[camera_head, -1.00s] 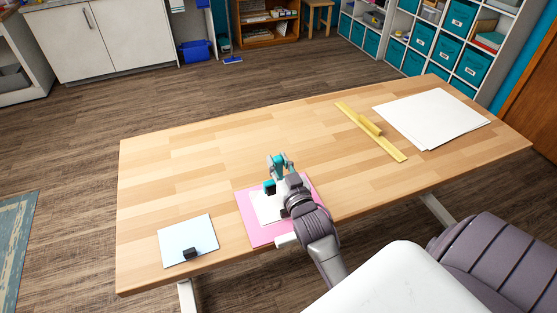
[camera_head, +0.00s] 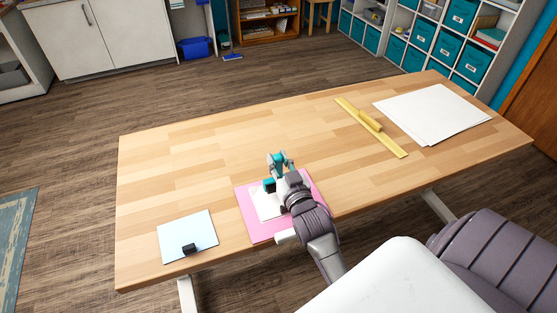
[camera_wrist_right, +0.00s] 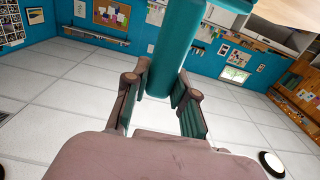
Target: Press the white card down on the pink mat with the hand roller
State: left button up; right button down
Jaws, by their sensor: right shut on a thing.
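The pink mat (camera_head: 259,235) lies near the table's front edge, left of centre. The white card (camera_head: 264,206) lies on it, partly hidden by my right arm. My right gripper (camera_head: 280,168) is over the far part of the mat and card. In the right wrist view its fingers (camera_wrist_right: 160,108) are shut on the teal hand roller (camera_wrist_right: 166,55), with its wider teal part at the top of the picture. I cannot tell in the head view whether the roller touches the card. My left gripper is out of view.
A pale blue sheet (camera_head: 180,229) with a small black block (camera_head: 189,249) lies left of the mat. A yellow ruler (camera_head: 385,140) with a raised grip and white sheets (camera_head: 430,112) lie to the right. The table's middle (camera_head: 230,140) is clear.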

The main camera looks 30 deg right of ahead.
jog(key=shift+f+b, duration=0.7)
jog(key=shift+f, duration=0.5)
jog(key=shift+s+d+p, duration=0.2)
jog(key=shift+d, duration=0.55)
jog(key=shift+s+d+p, duration=0.2)
jog(key=shift+d, duration=0.55)
jog(key=shift+s+d, duration=0.15)
jog(key=shift+d, duration=0.6)
jog(key=shift+s+d, duration=0.15)
jog(key=shift+d, duration=0.55)
jog(key=shift+a, duration=0.1)
jog(key=shift+w+a+p, duration=0.2)
jog(key=shift+w+a, duration=0.05)
jog(key=shift+a, duration=0.75)
jog(key=shift+w+a+p, duration=0.2)
jog(key=shift+a, duration=0.75)
jog(key=shift+w+a+p, duration=0.2)
jog(key=shift+w+a, duration=0.05)
jog(key=shift+a, duration=0.75)
jog(key=a, duration=0.2)
jog(key=w+a, duration=0.1)
jog(key=a, duration=0.2)
jog(key=shift+w, duration=0.1)
